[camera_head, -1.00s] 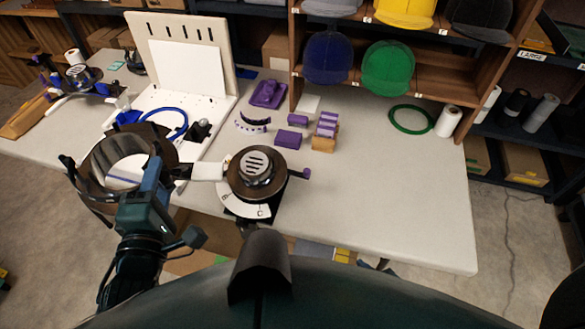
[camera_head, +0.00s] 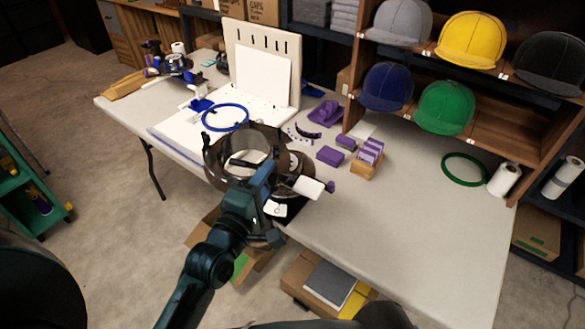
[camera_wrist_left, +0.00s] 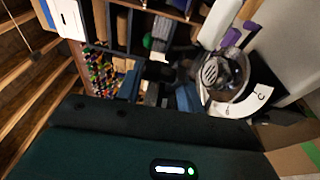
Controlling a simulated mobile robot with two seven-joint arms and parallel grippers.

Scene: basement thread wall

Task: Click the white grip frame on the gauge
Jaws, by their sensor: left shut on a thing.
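The white grip frame is a large dark brown, see-through round band (camera_head: 212,160) with a white grip (camera_head: 309,187) sticking out to its right. My left gripper (camera_head: 262,180) is shut on this frame and holds it over the table's front edge. The gauge (camera_head: 298,163) is a dark round stand with a slotted top and a white scale plate (camera_head: 275,209). In the head view the frame and its grip overlap and partly hide the gauge; I cannot tell whether they touch. In the left wrist view the gauge's slotted top (camera_wrist_left: 211,72) shows clear. My right gripper is not in view.
A white board (camera_head: 263,75) stands behind, with a blue ring (camera_head: 225,117) before it. Purple blocks (camera_head: 330,156) and a wooden holder (camera_head: 367,171) lie right of the gauge. A green ring (camera_head: 465,169) lies farther right. The front right of the table is clear.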

